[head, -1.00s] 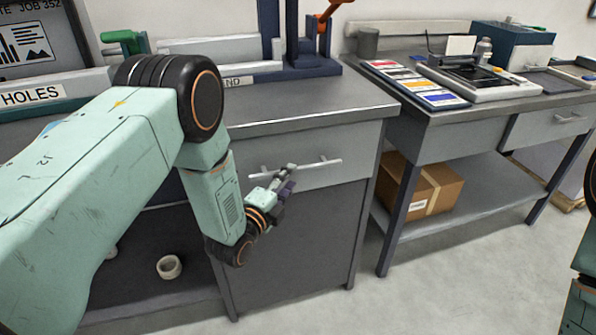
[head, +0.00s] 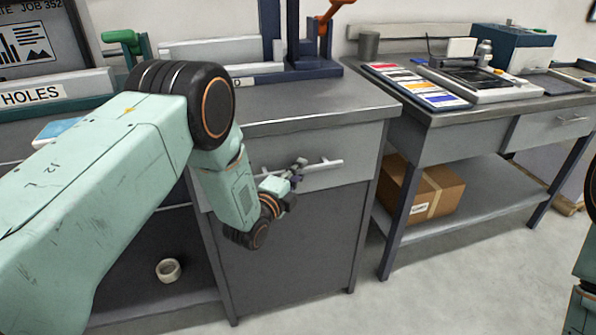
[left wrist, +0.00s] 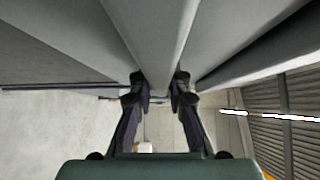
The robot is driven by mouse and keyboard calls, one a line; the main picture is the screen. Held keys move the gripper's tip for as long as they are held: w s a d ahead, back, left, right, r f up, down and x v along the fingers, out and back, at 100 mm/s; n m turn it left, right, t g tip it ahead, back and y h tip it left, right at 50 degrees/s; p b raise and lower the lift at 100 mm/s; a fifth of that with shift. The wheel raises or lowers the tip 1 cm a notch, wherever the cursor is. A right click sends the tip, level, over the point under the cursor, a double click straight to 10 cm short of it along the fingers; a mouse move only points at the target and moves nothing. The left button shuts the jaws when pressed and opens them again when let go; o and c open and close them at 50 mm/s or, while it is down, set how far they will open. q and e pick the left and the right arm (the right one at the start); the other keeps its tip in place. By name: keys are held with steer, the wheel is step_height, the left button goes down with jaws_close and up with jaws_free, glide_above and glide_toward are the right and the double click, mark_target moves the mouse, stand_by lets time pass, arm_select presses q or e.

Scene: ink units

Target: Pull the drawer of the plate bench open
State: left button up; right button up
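The grey drawer (head: 350,145) is in the front of the middle bench, under its grey top. It looks shut. A light bar handle (head: 327,165) runs across its front. My left gripper (head: 299,170) is at the handle's middle-left part and hides some of it. In the left wrist view my left gripper (left wrist: 161,84) has its two fingers apart, with grey bench surfaces running away above and between them. I cannot tell whether the fingers touch the handle. My right gripper is out of view; only part of my right arm shows at the right edge.
A second bench stands at the right, with a colour chart (head: 418,86) on top and a cardboard box (head: 430,190) on its shelf. A tape roll (head: 168,270) lies low at the left. The floor in front of the right bench is clear.

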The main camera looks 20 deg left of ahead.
arm_select(q)
jaws_close()
stand_by(0.4)
